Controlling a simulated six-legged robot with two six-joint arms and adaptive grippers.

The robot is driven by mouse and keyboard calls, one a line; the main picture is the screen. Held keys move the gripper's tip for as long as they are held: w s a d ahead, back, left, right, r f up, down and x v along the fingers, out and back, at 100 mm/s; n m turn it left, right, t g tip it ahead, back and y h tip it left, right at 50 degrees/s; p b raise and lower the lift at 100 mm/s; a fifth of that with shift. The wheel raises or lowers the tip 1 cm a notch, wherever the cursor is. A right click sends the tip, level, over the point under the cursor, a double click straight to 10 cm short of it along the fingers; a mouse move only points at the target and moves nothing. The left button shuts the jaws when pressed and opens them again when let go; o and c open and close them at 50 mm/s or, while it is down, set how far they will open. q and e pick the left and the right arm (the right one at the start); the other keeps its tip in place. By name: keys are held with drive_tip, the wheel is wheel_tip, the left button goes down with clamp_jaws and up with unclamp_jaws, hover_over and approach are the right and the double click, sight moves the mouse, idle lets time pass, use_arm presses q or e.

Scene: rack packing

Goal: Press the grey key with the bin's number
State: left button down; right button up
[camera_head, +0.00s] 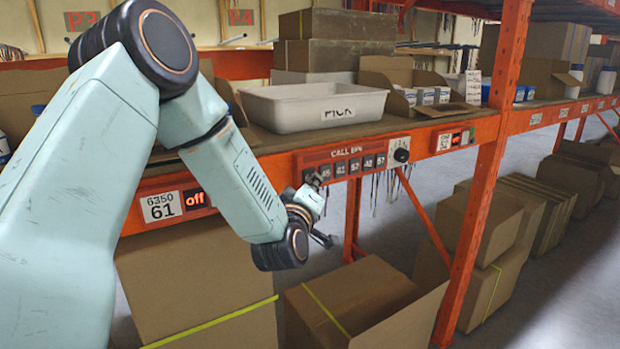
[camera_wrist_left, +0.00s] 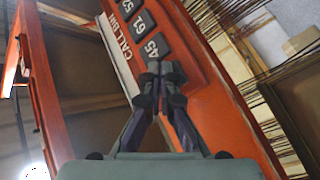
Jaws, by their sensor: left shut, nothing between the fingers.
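The orange CALL BIN panel (camera_head: 349,153) on the shelf's front edge carries a row of dark grey number keys. Readable keys include 45 (camera_wrist_left: 154,47), 61 (camera_wrist_left: 145,22) and 52 (camera_wrist_left: 130,6) in the left wrist view. A white bin (camera_head: 300,108) marked PICK stands on the shelf above. A white tag (camera_head: 160,206) left of the panel reads 6350 and 61. My left gripper (camera_head: 316,181) is shut and empty, its tips close to the panel's left end. In the wrist view its tips (camera_wrist_left: 160,70) lie just below key 45; contact is unclear. My right gripper is not visible.
Cardboard boxes (camera_head: 365,295) fill the floor below. An "off" display (camera_head: 195,198) is beside the tag.

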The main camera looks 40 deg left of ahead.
use_arm(q)
drive_tip(key=shift+r, duration=0.1)
drive_tip(key=shift+a, duration=0.2)
drive_tip(key=shift+d, duration=0.15)
idle(0.4)
drive_tip(key=shift+s+d+b, duration=0.3)
drive_tip(key=shift+d, duration=0.4)
drive_tip(key=shift+d, duration=0.1)
drive_tip(key=shift+s+d+b, duration=0.3)
drive_tip(key=shift+d, duration=0.45)
drive_tip(key=shift+s+d+b, duration=0.35)
drive_tip(key=shift+d, duration=0.35)
drive_tip(key=shift+s+d+b, duration=0.3)
drive_tip(key=shift+d, duration=0.45)
